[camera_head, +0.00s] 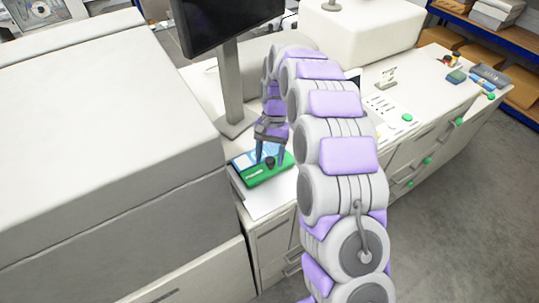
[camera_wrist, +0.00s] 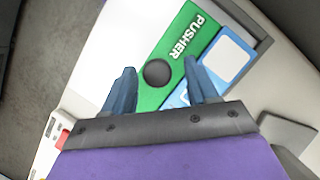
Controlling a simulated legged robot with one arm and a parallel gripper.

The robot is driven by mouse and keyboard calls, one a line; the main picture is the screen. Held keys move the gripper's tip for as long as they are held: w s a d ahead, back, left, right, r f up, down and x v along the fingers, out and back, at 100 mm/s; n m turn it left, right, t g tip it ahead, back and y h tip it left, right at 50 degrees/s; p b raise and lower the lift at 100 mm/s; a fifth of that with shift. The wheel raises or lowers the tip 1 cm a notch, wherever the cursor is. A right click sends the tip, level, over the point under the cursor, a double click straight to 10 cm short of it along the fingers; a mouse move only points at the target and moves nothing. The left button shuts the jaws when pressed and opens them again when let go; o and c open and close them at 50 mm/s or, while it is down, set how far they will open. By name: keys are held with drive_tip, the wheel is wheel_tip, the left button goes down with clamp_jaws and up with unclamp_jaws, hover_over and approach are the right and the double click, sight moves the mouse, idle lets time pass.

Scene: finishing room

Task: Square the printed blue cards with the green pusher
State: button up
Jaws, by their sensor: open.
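The green pusher (camera_wrist: 181,43) is a flat block with white PUSHER lettering and a dark round knob (camera_wrist: 157,73). It also shows in the head view (camera_head: 262,174), at the front edge of the cards. The printed blue cards (camera_wrist: 217,69) lie flat beside the pusher; in the head view their blue and white top (camera_head: 246,160) shows behind it. My gripper (camera_wrist: 164,85) is open, pointing down over the pusher, with its blue fingers on either side of the knob in the picture. I cannot tell whether they touch it. Part of the cards is hidden by my gripper.
A monitor on a stand (camera_head: 234,115) stands just behind the cards. A large grey machine (camera_head: 110,130) fills the left.

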drive_tip(key=p+v, duration=1.2)
drive_tip(key=v, duration=0.5)
drive_tip(key=shift+r, duration=0.2)
idle(0.7)
drive_tip(key=s+d+t+b, duration=0.1)
drive_tip(key=s+d+b, duration=0.25)
drive_tip(key=s, duration=0.35)
drive_tip(key=s+d+n+b, duration=0.1)
drive_tip(key=s+d+b, duration=0.25)
drive_tip(key=s, duration=0.25)
drive_tip(key=s+d+t+b, duration=0.1)
drive_tip(key=s+d+b, duration=0.25)
drive_tip(key=s, duration=0.35)
drive_tip(key=s+d+f+b, duration=0.1)
drive_tip(key=s+f+b, duration=0.1)
drive_tip(key=s+f, duration=0.2)
drive_tip(key=s+d+f+b, duration=0.2)
drive_tip(key=s+f+b, duration=0.1)
drive_tip(key=s, duration=0.8)
drive_tip(key=s+d+f+n+b, duration=0.1)
drive_tip(key=s+f+b, duration=0.2)
drive_tip(key=s, duration=0.5)
drive_tip(key=shift+d+f+t+h, duration=0.3)
drive_tip(key=shift+f+t+h, duration=0.1)
drive_tip(key=shift+f, duration=0.5)
